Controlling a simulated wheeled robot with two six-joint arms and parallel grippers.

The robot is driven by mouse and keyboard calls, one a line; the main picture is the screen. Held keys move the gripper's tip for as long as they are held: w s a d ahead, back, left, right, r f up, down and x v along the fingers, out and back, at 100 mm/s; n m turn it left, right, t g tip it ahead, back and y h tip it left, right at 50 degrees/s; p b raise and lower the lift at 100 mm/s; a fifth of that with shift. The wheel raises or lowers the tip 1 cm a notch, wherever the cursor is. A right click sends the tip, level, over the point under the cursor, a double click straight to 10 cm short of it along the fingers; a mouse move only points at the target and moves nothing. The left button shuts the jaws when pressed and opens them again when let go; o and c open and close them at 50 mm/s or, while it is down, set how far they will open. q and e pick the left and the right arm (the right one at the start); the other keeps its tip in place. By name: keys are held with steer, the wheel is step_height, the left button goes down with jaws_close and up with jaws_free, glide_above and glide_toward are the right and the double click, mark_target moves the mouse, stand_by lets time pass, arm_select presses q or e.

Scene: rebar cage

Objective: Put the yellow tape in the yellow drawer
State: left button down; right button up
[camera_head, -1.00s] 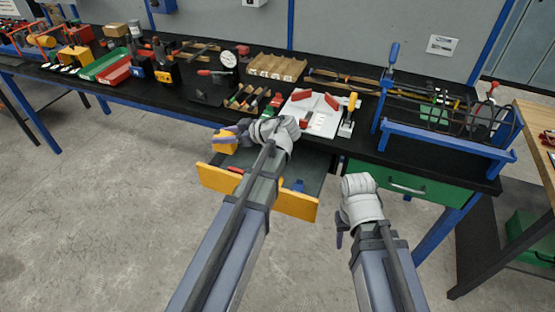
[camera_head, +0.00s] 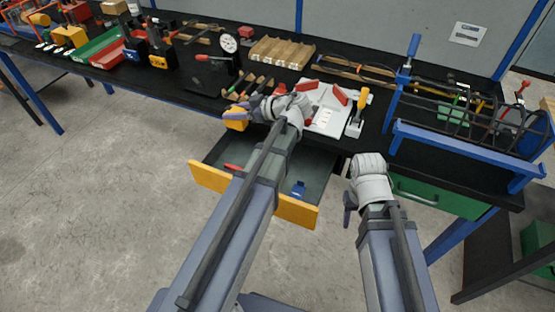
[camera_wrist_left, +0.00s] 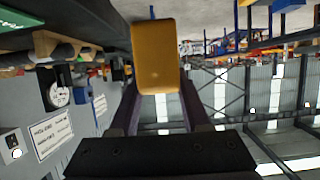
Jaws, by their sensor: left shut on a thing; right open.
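The yellow tape (camera_head: 236,119) is in my left gripper (camera_head: 246,112), held above the back left part of the open yellow drawer (camera_head: 300,212). In the left wrist view the tape (camera_wrist_left: 155,55) shows as a yellow-orange block between the two fingers of the left gripper (camera_wrist_left: 156,90). The drawer is pulled out from under the bench, with a yellow front and a dark inside. My left arm hides its middle. My right gripper (camera_head: 349,208) is open and empty, right of the drawer and in front of the green drawer.
A red item (camera_head: 233,167) and a blue item (camera_head: 298,189) lie in the yellow drawer. The green drawer (camera_head: 435,194) is shut. The black bench (camera_head: 215,98) carries several tools, a white board (camera_head: 325,108) and a blue-framed rebar cage (camera_head: 470,120).

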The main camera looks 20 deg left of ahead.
mark_target(237, 127)
arm_select(q)
steer(key=shift+s+f+b, duration=0.25)
steer(key=shift+f+b, duration=0.05)
steer(key=shift+f, duration=0.3)
step_height(237, 127, down, 2)
steer(key=shift+w+b, duration=0.1)
steer(key=shift+b, duration=1.1)
steer(key=shift+f+b, duration=1.35)
steer(key=shift+f, duration=0.05)
step_height(237, 127, down, 10)
steer(key=b, duration=1)
steer(key=shift+f, duration=0.1)
steer(key=shift+c, duration=1.8)
jaws_free()
